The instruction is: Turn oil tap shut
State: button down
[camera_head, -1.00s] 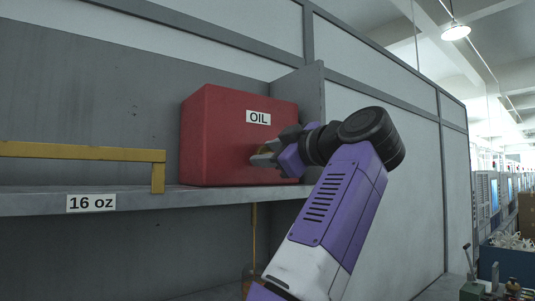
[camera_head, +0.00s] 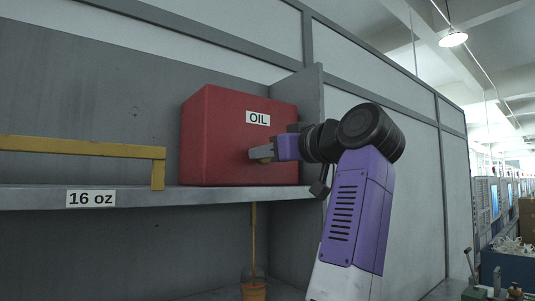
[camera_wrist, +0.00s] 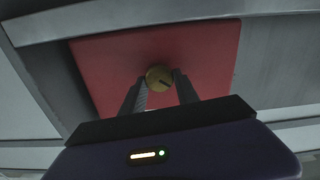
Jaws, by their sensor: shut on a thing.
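The red oil box (camera_head: 215,135) stands on the grey shelf and carries a white OIL label (camera_head: 258,118). My gripper (camera_head: 258,155) is at the box's front face, low and right of its middle. In the wrist view, the round brass-yellow oil tap (camera_wrist: 159,77), with a dark mark on its face, sits between the two fingertips of my gripper (camera_wrist: 160,80). The fingers are shut on it. In the head view the fingers hide most of the tap, and a little of it shows below them.
The grey shelf (camera_head: 130,206) carries a 16 oz label (camera_head: 91,199) and a yellow rail (camera_head: 80,147) to the left. A grey upright panel (camera_head: 312,95) stands close right of the box.

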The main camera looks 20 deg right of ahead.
jog(key=m+p, duration=0.1)
jog(key=m, duration=0.4)
jog(key=shift+d+m, duration=0.1)
jog(key=shift+m, duration=0.2)
jog(key=shift+d+f+m+p, duration=0.1)
jog(key=shift+m+p, duration=0.25)
jog(key=shift+m, duration=1.95)
jog(key=c, duration=0.9)
grip_release()
jog(key=b+v, duration=0.2)
jog(key=v, duration=0.5)
jog(key=shift+s+b, duration=0.3)
jog(key=shift+b, duration=0.1)
jog(key=shift+d, duration=0.1)
